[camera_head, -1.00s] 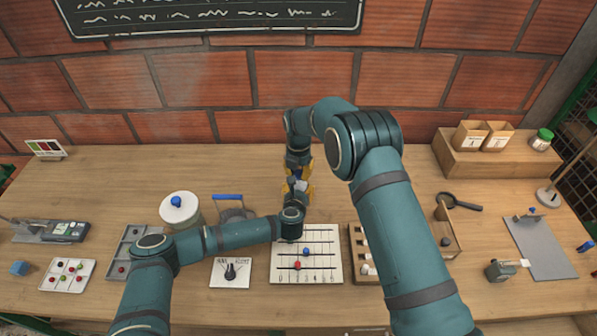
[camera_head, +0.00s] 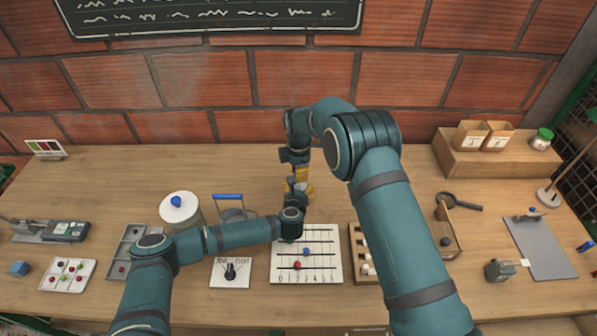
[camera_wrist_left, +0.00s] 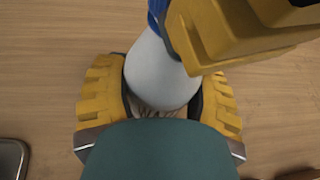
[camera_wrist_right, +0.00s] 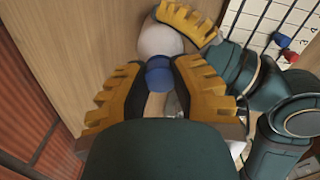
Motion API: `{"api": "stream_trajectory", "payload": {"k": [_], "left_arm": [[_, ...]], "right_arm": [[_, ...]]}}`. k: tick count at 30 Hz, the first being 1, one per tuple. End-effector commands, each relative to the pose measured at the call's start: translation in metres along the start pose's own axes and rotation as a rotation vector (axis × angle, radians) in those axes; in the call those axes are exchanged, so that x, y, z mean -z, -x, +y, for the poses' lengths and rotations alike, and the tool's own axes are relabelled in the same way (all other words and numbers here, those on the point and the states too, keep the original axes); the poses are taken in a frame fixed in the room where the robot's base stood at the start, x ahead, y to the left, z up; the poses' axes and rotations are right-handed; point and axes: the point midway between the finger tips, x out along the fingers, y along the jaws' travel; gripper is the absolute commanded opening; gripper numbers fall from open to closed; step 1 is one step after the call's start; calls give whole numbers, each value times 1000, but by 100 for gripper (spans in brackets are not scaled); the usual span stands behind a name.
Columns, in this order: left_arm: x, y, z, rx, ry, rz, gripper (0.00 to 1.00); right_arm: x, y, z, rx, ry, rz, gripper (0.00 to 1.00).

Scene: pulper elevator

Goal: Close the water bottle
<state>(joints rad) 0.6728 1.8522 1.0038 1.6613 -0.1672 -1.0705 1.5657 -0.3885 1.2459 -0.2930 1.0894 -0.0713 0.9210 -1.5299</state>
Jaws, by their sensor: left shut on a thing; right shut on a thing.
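My left gripper (camera_head: 303,190) is shut around the white water bottle (camera_wrist_left: 160,75), whose rounded body shows between both yellow fingers in the left wrist view. My right gripper (camera_wrist_right: 160,82) is shut on the blue cap (camera_wrist_right: 158,74). The cap lines up with the bottle's narrow end, and the white bottle (camera_wrist_right: 160,40) shows just beyond it in the right wrist view. Whether the cap is seated on the neck cannot be told. In the head view the arms and fingers hide most of the bottle and cap.
A white grid board (camera_head: 325,262) with red and blue pieces lies in front of the grippers. A white pot (camera_head: 181,215) with a blue knob and a blue-handled item (camera_head: 229,198) stand to the left. The table behind the grippers is clear up to the brick wall.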

Motion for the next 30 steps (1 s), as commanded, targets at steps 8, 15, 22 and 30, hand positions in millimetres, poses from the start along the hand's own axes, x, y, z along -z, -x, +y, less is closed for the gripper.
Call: {"api": "stream_trajectory", "payload": {"k": [8,15,22,30], "left_arm": [[-1,0,-1,1,0,-1,0],[-1,0,0,1,0,-1,0],[-1,0,0,1,0,-1,0],[-1,0,0,1,0,-1,0]], "right_arm": [[0,0,0,0,2,1,49],[0,2,0,-1,3,1,49],[0,24,1,-3,4,0,49],[0,46,0,0,3,0,49]]}}
